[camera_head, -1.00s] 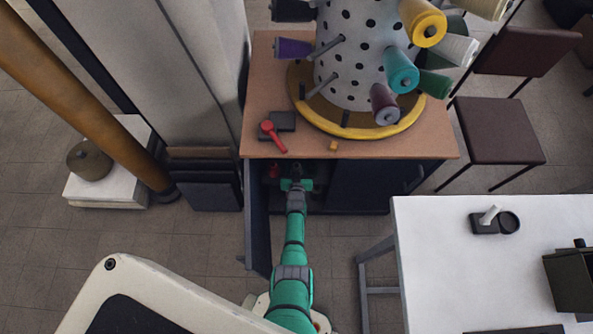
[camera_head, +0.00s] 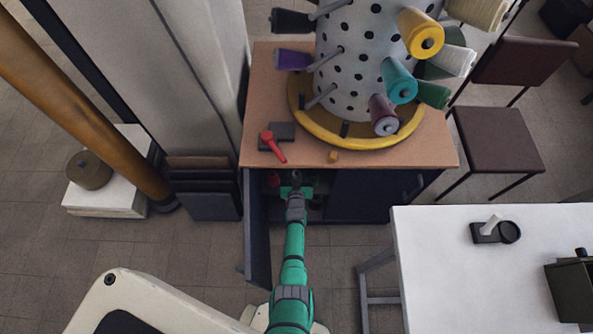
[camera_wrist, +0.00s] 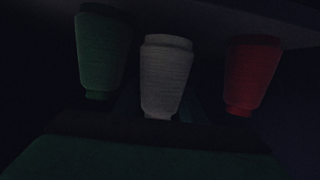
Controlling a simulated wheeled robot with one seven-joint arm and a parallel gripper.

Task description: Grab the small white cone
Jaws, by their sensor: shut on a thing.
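In the wrist view the small white cone (camera_wrist: 166,75) hangs or stands narrow end down in the dark cabinet, in the middle of the picture. My gripper (camera_wrist: 156,112) is shut on it, its dark fingers faintly visible around the cone's lower end. In the head view my gripper (camera_head: 295,182) reaches into the open cabinet under the wooden top, and the white cone is hidden there.
A green cone (camera_wrist: 102,52) is left of the white one and a red cone (camera_wrist: 251,74) right of it, both close. The open cabinet door (camera_head: 257,230) stands left of my arm. A white table (camera_head: 440,255) is at the right.

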